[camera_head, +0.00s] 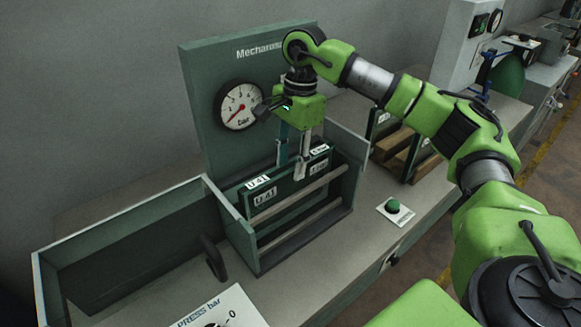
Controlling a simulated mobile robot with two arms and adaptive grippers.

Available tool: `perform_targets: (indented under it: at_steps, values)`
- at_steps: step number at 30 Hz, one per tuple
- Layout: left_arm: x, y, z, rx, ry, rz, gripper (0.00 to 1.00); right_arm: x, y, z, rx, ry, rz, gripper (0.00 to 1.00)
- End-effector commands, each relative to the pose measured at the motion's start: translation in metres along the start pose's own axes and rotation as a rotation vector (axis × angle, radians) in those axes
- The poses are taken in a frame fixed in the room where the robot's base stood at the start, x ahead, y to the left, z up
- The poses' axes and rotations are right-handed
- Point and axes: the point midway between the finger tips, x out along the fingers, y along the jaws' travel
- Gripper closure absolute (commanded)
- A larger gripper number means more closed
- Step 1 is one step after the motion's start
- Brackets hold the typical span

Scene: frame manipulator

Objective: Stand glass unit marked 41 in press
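The glass unit marked U 41 (285,190) is a dark green panel with white labels on its top edge and face. It stands upright inside the open-topped press (252,250), behind the two front bars. Its bottom edge is hard to make out, so I cannot tell if it rests on the press floor. My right gripper (292,167) points down over the middle of its top edge. One finger is behind the panel and one in front, and they appear closed on it. My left gripper is not in view.
A pressure gauge (239,105) is on the green back panel (207,75). A green button (393,205) is on the bench. A rack with wooden blocks (398,142) stands behind at right.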

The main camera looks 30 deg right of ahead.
Motion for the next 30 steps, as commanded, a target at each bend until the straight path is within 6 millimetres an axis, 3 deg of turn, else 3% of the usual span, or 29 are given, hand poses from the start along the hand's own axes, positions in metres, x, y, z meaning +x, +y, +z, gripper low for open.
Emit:
perform_targets:
  at_steps: [6, 12, 24, 30]
  values:
    - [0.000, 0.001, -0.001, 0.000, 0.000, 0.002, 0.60, -0.051, -0.001, 0.001, -0.001, -0.002, -0.006, 0.66]
    - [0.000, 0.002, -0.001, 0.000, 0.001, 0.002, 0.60, -0.086, -0.001, 0.000, 0.000, 0.000, -0.005, 0.66]
    - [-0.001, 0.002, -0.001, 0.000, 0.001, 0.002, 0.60, -0.102, 0.000, 0.001, -0.001, -0.001, -0.002, 0.66]
    - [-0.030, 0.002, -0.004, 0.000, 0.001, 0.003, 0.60, -0.131, 0.000, 0.004, -0.001, -0.001, -0.002, 0.66]
